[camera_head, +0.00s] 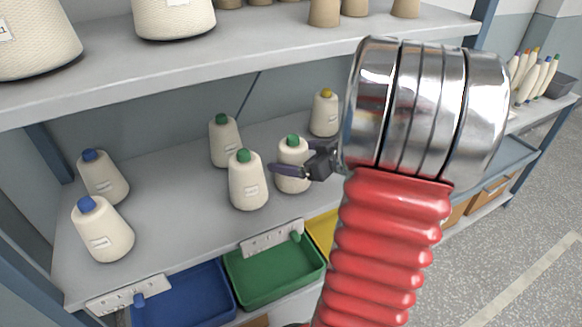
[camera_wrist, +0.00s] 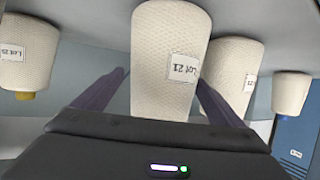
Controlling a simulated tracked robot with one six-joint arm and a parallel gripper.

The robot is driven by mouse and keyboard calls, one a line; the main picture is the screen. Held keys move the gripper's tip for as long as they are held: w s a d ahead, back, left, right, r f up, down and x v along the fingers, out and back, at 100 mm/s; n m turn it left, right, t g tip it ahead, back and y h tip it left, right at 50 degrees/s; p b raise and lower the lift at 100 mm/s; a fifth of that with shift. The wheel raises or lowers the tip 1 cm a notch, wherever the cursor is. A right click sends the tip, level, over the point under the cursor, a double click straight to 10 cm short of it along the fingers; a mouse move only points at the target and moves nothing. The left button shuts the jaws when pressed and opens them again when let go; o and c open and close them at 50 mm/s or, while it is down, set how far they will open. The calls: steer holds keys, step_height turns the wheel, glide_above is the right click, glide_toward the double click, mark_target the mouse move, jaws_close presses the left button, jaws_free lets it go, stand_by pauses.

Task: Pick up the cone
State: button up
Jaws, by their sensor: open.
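A cream cone with a green top (camera_head: 293,178) stands upright on the middle shelf. My gripper (camera_head: 293,160) is open at this cone, one dark purple finger in front of it and the other behind. In the wrist view, the cone labelled Lot 21 (camera_wrist: 168,50) stands between the two spread fingers of my gripper (camera_wrist: 160,92); its cap end is hidden by the gripper body. I cannot tell whether either finger touches it. A second green-topped cone (camera_head: 247,185) stands close on its left, and a third (camera_head: 223,145) stands behind.
A yellow-topped cone (camera_head: 324,115) stands behind to the right. Two blue-topped cones (camera_head: 103,235) stand at the left. Green (camera_head: 275,285) and blue (camera_head: 190,300) trays sit below the front edge. An upper shelf (camera_head: 200,55) with more cones overhangs.

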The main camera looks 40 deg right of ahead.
steer(key=shift+x, duration=1.9)
steer(key=shift+a, duration=0.2)
steer(key=c, duration=1.3)
